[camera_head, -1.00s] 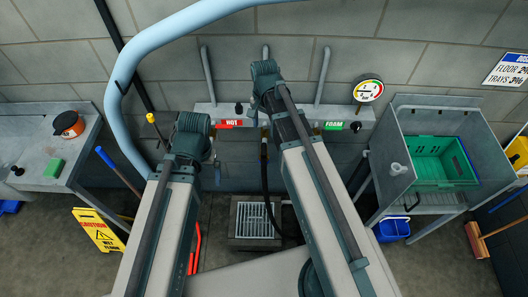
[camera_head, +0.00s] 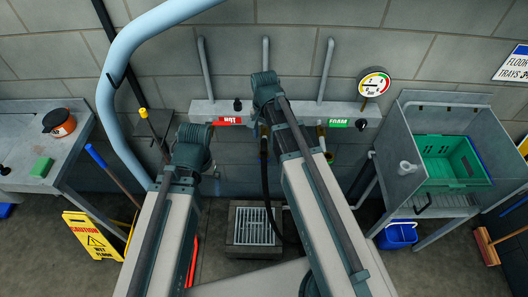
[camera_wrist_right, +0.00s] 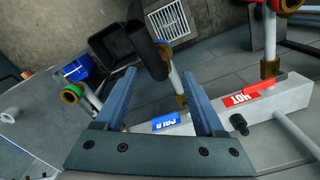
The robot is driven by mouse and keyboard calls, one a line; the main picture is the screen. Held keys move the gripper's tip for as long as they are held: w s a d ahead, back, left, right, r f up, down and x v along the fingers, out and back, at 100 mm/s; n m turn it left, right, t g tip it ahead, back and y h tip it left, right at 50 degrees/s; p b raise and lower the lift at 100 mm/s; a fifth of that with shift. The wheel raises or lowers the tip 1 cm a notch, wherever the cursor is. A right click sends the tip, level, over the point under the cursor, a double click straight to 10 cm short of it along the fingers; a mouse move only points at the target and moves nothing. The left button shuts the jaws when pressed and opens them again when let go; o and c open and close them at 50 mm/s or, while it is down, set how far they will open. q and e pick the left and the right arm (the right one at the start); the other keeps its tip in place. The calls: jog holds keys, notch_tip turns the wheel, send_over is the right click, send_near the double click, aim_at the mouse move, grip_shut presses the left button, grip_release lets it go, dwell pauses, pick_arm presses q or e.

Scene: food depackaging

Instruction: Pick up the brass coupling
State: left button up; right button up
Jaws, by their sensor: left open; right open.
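Brass-coloured fittings show in the right wrist view: one under the blue COLD label (camera_wrist_right: 180,100), one by the red HOT label (camera_wrist_right: 268,68), and one with a green ring (camera_wrist_right: 72,93). I cannot tell which is the brass coupling. My right gripper (camera_wrist_right: 158,74) is open, its two blue-grey fingers spread and nothing clasped. The COLD pipe, with its brass fitting and a black cylindrical end, shows between and beyond the fingers. In the head view, the right wrist (camera_head: 268,92) covers the middle of the wall manifold. My left wrist (camera_head: 192,150) is lower left; its fingers are hidden behind it.
The grey manifold (camera_head: 205,108) runs along the wall with a gauge (camera_head: 374,84). A floor drain (camera_head: 254,226) lies below. A wet-floor sign (camera_head: 93,236) stands at left.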

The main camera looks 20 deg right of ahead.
jog(key=shift+f+b, duration=2.6)
jog(key=shift+f, duration=0.1)
jog(key=shift+r, duration=0.1)
jog(key=shift+c, duration=0.4)
grip_shut()
